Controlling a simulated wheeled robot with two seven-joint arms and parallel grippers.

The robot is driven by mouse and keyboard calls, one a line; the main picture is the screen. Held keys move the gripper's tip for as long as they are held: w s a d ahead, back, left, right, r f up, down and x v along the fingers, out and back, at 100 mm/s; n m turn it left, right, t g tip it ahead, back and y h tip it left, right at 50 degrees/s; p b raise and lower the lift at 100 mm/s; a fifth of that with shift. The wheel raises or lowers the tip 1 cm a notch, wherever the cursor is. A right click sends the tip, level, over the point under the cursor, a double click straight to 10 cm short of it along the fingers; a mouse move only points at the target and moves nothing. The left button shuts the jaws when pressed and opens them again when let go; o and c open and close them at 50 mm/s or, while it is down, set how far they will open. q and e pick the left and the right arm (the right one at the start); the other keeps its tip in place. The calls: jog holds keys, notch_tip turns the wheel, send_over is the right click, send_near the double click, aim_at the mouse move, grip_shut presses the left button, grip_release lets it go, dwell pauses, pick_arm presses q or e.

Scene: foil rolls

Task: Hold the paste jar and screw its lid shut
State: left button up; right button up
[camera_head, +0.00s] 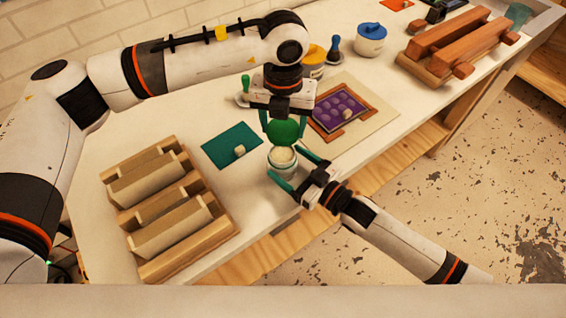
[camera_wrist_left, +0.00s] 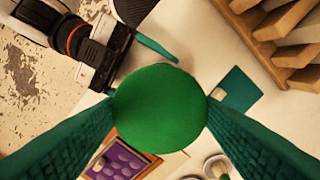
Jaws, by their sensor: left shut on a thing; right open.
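The green round lid (camera_head: 283,132) is between the fingers of my left gripper (camera_head: 284,126), which is shut on it. The lid is just above the open jar (camera_head: 282,160), a pale jar with cream-coloured contents showing at its mouth. Lid and jar look apart. My right gripper (camera_head: 292,170) is open, with one finger on each side of the jar; I cannot tell whether they touch it. In the left wrist view the lid (camera_wrist_left: 160,108) fills the middle between my left fingers and hides the jar. One right finger (camera_wrist_left: 156,48) shows beyond it.
A wooden rack (camera_head: 180,215) stands at the left. A teal mat (camera_head: 232,145) with a small block lies beside the jar. A purple tray (camera_head: 336,108) lies behind right. A white pot with blue lid (camera_head: 370,40) stands farther back. The table's front edge is close to the jar.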

pick_arm(q)
jog(key=shift+a, duration=0.15)
pick_arm(e)
jog(key=shift+x, duration=1.25)
jog(key=shift+s, duration=0.1)
jog(key=shift+c, duration=0.5)
jog(key=c, duration=1.2)
pick_arm(q)
send_over(283, 154)
jog(key=shift+f, duration=2.5)
